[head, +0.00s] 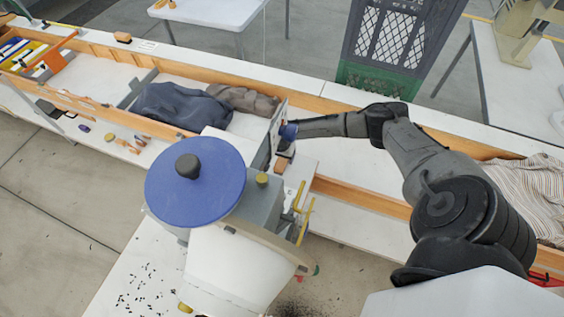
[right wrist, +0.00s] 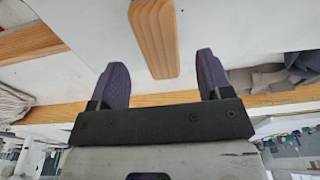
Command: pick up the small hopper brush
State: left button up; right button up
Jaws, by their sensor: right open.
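The small hopper brush shows in the right wrist view as a pale wooden bar with a rounded end (right wrist: 157,40); its bristles cannot be made out there. In the head view its small brown wooden part (head: 281,164) is beside the press, just below my right gripper (head: 287,132). In the right wrist view my right gripper (right wrist: 155,82) is open, with its two purple-grey fingers apart. The rounded wooden end lies ahead of the gap between them, and nothing is between the fingertips. My left gripper is not in view.
The eyelet press with its blue round lid (head: 215,170) stands in the middle, close to my right gripper. A wood-edged trough with dark cloth (head: 175,105) runs behind it. A green and grey crate (head: 385,80) stands behind my right arm. Striped cloth (head: 525,185) lies at right.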

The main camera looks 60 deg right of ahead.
aim_at(282, 159)
jog(key=shift+d+f, duration=0.15)
jog(key=shift+f, duration=2.05)
jog(key=c, duration=1)
jog(key=shift+r, duration=0.1)
jog(key=shift+r, duration=0.55)
notch_tip(282, 159, up, 3)
jog(key=shift+f, duration=0.15)
jog(key=s+r, duration=0.2)
jog(key=s, duration=0.2)
jog(key=s+r, duration=0.2)
jog(key=s, duration=0.1)
jog(key=s+r+p, duration=0.1)
jog(key=s+r, duration=0.2)
jog(key=s, duration=0.1)
jog(key=shift+s+a, duration=0.3)
